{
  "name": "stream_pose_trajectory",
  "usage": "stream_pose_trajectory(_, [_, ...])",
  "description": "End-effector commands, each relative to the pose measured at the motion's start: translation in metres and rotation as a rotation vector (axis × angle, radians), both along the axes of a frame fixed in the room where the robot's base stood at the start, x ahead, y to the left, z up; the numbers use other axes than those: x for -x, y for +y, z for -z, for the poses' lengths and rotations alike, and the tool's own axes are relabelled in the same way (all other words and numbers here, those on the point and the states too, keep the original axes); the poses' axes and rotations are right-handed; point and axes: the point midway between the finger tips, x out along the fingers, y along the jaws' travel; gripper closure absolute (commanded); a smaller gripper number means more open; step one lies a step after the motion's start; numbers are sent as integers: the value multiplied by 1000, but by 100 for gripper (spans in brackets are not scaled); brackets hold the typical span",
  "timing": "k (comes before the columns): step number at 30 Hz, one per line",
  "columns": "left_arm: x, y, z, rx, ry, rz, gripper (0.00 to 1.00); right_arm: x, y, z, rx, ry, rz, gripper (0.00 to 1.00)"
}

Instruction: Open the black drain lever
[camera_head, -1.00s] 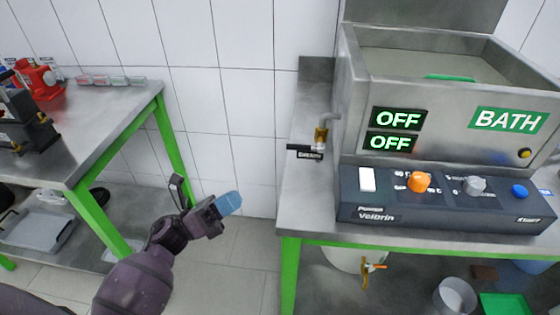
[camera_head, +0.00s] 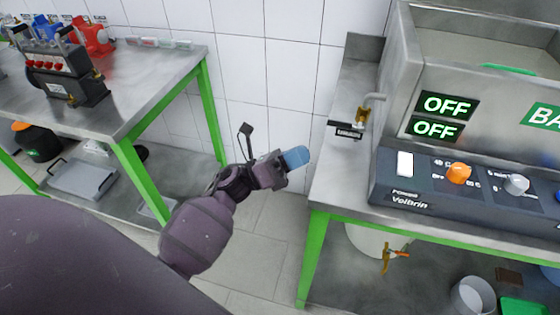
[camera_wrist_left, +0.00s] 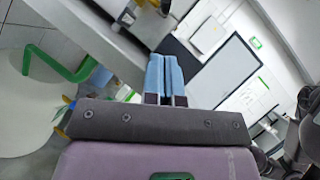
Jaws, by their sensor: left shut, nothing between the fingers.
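The black drain lever (camera_head: 346,131) with a small label sits below a brass valve (camera_head: 363,115) on the left side of the steel bath (camera_head: 406,62). It sticks out toward the left, over the bench top. My left gripper (camera_head: 297,157) has blue fingertips and is shut and empty. In the head view it is left of the lever and a little lower, apart from it. In the left wrist view the blue fingers (camera_wrist_left: 165,76) are together with nothing between them; I cannot make out the lever there. My right gripper is not in view.
The bath's control box (camera_head: 470,190) has an orange knob and stands at the bench front. An orange-handled tap (camera_head: 390,255) hangs under that bench. A second green-legged bench (camera_head: 160,75) stands left, with a black device (camera_head: 65,75) on it. Floor shows between the benches.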

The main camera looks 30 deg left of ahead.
Motion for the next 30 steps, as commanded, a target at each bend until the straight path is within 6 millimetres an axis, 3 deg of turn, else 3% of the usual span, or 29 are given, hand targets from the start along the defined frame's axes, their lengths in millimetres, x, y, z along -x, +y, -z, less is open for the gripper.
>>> stream_pose_trajectory(4, [-16, -19, -14, 3, -4, 2, 100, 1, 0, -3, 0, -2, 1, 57])
stream_pose_trajectory(12, [-33, -17, -39, 2, -2, 0, 100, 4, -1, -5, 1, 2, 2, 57])
stream_pose_trajectory(30, [-36, -17, -44, -8, 2, 1, 100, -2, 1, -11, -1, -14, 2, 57])
